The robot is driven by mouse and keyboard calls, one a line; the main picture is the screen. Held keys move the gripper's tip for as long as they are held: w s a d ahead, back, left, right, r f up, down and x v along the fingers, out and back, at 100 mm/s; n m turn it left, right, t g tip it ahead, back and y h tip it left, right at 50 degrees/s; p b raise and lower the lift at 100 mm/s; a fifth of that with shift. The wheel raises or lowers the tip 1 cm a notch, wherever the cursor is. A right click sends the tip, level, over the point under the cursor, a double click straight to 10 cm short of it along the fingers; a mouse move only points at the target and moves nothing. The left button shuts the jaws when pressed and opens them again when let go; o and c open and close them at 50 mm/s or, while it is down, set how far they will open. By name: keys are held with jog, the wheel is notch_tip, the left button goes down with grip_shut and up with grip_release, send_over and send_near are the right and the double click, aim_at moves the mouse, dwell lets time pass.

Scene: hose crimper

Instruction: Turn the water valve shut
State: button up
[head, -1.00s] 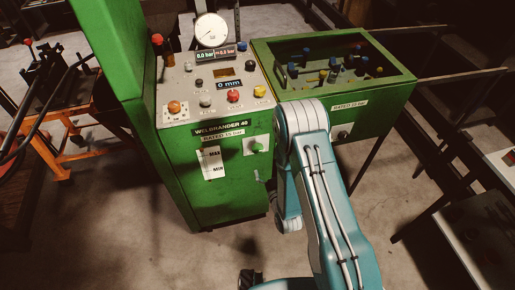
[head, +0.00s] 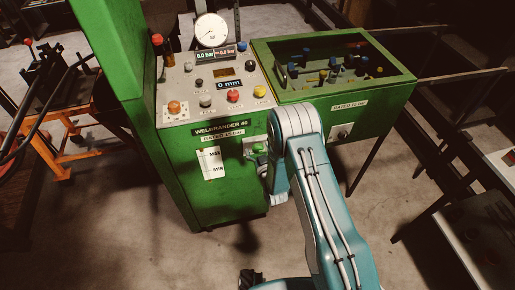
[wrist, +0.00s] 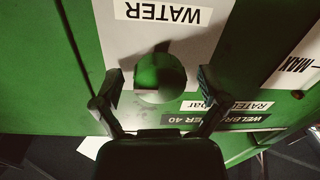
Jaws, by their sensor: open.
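The water valve is a round green knob (wrist: 160,78) on a pale plate marked WATER (wrist: 176,14), which appears upside down in the wrist view. In the head view the knob (head: 259,148) shows small on the green machine's front, partly covered by my gripper. My gripper (wrist: 159,80) is open, with one finger on each side of the knob. Gaps show between the fingers and the knob in the wrist view; I cannot tell how far the fingertips reach along its depth.
The green machine (head: 220,190) carries a control panel with a round gauge (head: 211,30) and several buttons. A green open-topped box (head: 395,93) adjoins it at the right. An orange-framed bench (head: 60,160) stands at the left.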

jog(key=c, duration=1.2)
jog(key=shift+o, duration=0.2)
